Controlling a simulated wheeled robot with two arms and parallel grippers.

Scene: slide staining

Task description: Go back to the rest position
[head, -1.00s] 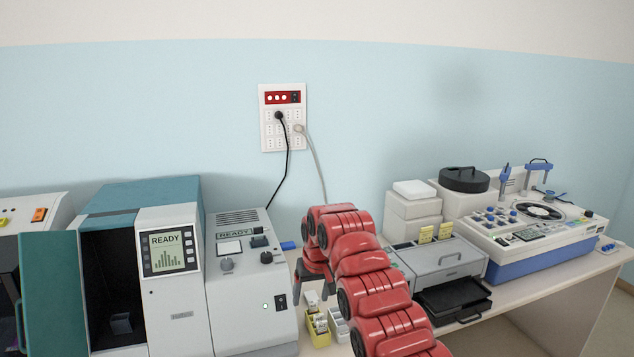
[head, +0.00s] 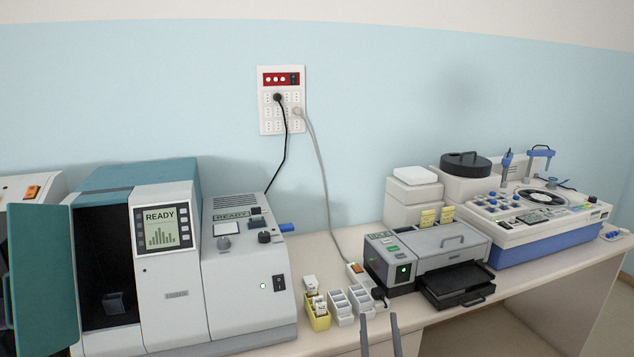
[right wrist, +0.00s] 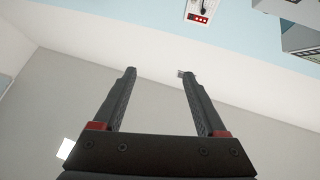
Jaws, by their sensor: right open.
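My right gripper (head: 380,335) shows at the bottom edge of the head view, in front of the bench's front edge. Only its two dark fingers are in that view. In the right wrist view the gripper (right wrist: 158,82) is open, with nothing between its fingers. The fingers stand apart from everything on the bench. My left gripper is in neither view.
The bench (head: 413,318) carries a stainer with an open teal door (head: 40,275), a yellow slide rack (head: 318,318), white racks (head: 341,308), a printer-like unit (head: 450,245) and a blue-and-white machine (head: 540,240). A wall socket panel (head: 282,125) holds two cables.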

